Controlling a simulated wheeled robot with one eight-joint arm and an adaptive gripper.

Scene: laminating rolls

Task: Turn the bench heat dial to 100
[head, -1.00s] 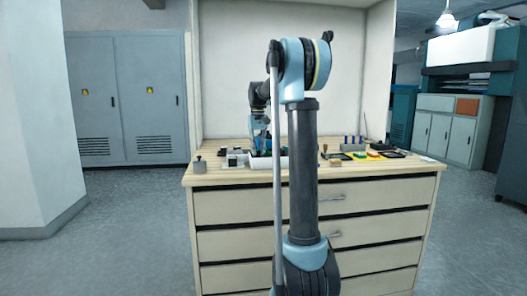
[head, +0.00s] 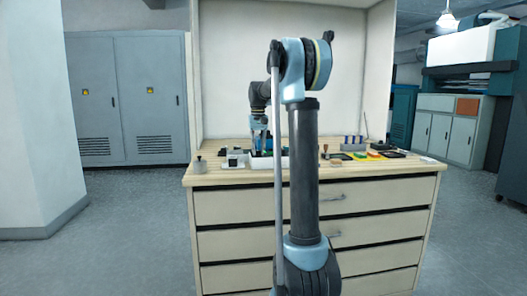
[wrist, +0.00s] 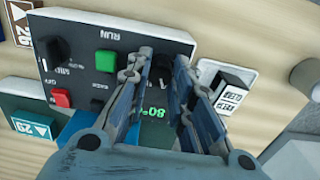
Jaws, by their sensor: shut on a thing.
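The bench heat panel (wrist: 78,28) is a dark control box in the wrist view, seen rotated. A green display (wrist: 152,113) on it seems to read 80, partly covered by my fingers. The heat dial (wrist: 160,75) is a dark knob, mostly hidden between the fingers. My gripper (wrist: 161,62) is over the panel, its jaws shut on the dial. In the head view my gripper (head: 259,135) is low over the bench top; the panel is hardly visible there behind my arm.
A white unit with a black switch (wrist: 236,80) stands close beside the fingers. Stamps and colored pads (head: 375,154) lie at the bench's right.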

